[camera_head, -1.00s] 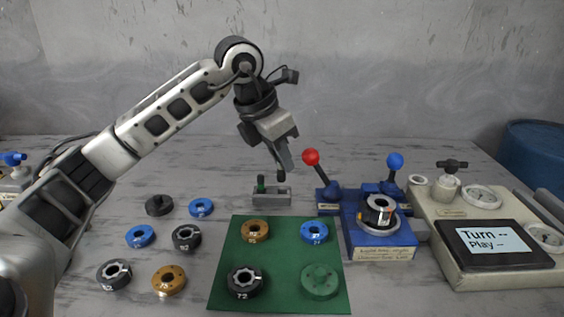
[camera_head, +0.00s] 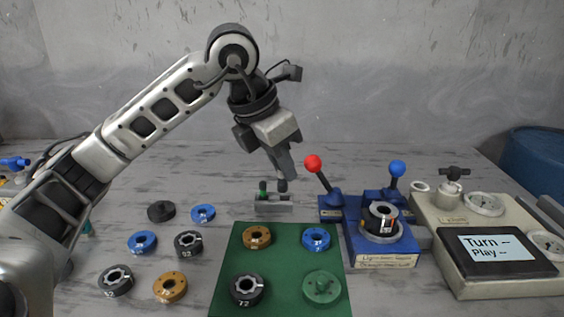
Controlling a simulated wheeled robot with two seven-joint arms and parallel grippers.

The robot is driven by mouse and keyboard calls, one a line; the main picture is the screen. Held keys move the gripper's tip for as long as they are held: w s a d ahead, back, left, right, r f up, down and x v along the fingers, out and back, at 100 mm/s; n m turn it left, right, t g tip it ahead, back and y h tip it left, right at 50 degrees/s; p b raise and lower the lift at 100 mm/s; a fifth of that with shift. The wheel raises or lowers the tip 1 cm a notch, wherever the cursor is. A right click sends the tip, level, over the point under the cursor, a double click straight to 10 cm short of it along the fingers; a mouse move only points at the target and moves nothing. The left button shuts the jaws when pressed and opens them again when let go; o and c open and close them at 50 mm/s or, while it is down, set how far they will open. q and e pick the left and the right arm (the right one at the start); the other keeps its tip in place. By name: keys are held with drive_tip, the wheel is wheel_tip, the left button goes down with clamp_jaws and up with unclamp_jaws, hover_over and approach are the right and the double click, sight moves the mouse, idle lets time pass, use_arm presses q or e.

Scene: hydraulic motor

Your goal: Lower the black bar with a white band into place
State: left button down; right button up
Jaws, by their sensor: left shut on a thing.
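My left gripper (camera_head: 283,174) hangs over the small grey block (camera_head: 273,207) behind the green mat, tilted down and to the right. It is shut on a short dark piece, the black bar (camera_head: 282,187), which shows just below the fingertips. I cannot make out a white band on it. The bar's lower end is at the block's top edge in the picture; I cannot tell whether it touches or has entered the block. A green-topped pin (camera_head: 262,188) stands at the block's left end. My right gripper is not in view.
A blue fixture (camera_head: 384,246) with red (camera_head: 313,163) and blue (camera_head: 397,168) ball levers stands just right. A beige console with a screen (camera_head: 495,248) is farther right. Several rings lie on the green mat (camera_head: 280,268) and on the table to its left.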

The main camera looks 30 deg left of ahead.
use_arm(q)
drive_tip(key=shift+r+p, duration=1.15)
drive_tip(key=shift+r, duration=0.35)
